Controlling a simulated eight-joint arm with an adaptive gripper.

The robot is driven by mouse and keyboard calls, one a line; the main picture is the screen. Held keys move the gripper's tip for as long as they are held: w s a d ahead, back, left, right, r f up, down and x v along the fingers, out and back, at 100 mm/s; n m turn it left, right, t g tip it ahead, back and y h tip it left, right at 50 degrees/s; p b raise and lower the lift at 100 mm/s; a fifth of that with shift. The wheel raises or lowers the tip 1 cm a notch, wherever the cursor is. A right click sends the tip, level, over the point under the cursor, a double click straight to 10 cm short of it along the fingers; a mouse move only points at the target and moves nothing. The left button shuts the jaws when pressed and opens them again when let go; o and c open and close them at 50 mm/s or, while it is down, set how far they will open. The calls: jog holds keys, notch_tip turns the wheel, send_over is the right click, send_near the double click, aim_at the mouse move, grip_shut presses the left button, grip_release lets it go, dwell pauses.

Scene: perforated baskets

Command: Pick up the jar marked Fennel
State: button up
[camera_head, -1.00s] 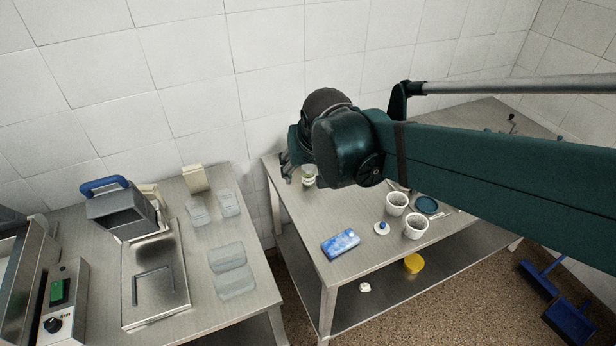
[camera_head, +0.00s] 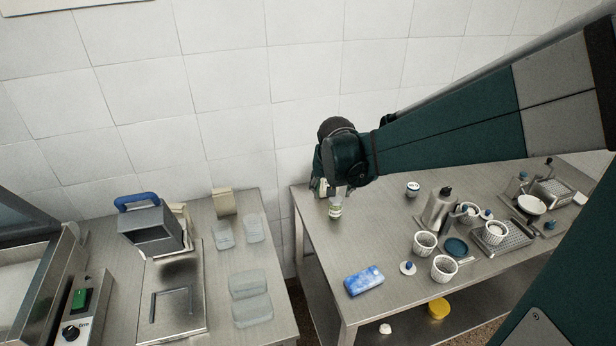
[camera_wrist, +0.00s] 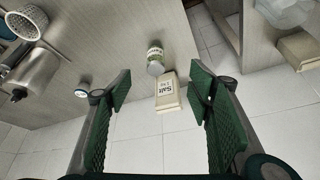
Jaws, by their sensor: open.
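A small glass jar (camera_wrist: 155,58) with a green-and-white label stands near the table's back left edge; the label is too small to read for certain. It also shows in the head view (camera_head: 336,209), just below my gripper (camera_head: 326,184). In the wrist view my gripper (camera_wrist: 160,84) is open, its green-padded fingers apart with nothing held. The jar lies beyond the fingertips, between their lines and slightly left of centre. A cream box marked Salt (camera_wrist: 169,94) stands beside the jar, nearer the wall, and shows between the fingers.
A white-lidded jar (camera_head: 412,188) stands farther right. A blue packet (camera_head: 363,281) lies in front. A gap separates the left table with clear tubs (camera_head: 250,284).

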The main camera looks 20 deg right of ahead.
aim_at(335, 201)
jog(key=w+d+f+m, duration=0.1)
jog(key=w+f, duration=0.2)
jog(key=f, duration=0.1)
jog(key=w+d+f+m, duration=0.1)
jog(key=w+d+f, duration=0.1)
jog(key=w+f, duration=0.2)
jog(key=w+d+f+g+h, duration=0.1)
jog(key=w+d+f, duration=0.1)
jog(key=f, duration=0.4)
jog(key=shift+w+d+m, duration=0.2)
jog(key=shift+w+m, duration=0.2)
jog(key=shift+w, duration=0.25)
jog(key=shift+w+d+f, duration=0.15)
jog(key=shift+f, duration=0.2)
jog(key=shift+b+x, duration=0.3)
jog(key=shift+x, duration=1)
jog(key=shift+f, duration=0.1)
jog(key=shift+a+x, duration=0.2)
jog(key=shift+x, duration=2.3)
jog(key=c, duration=1.1)
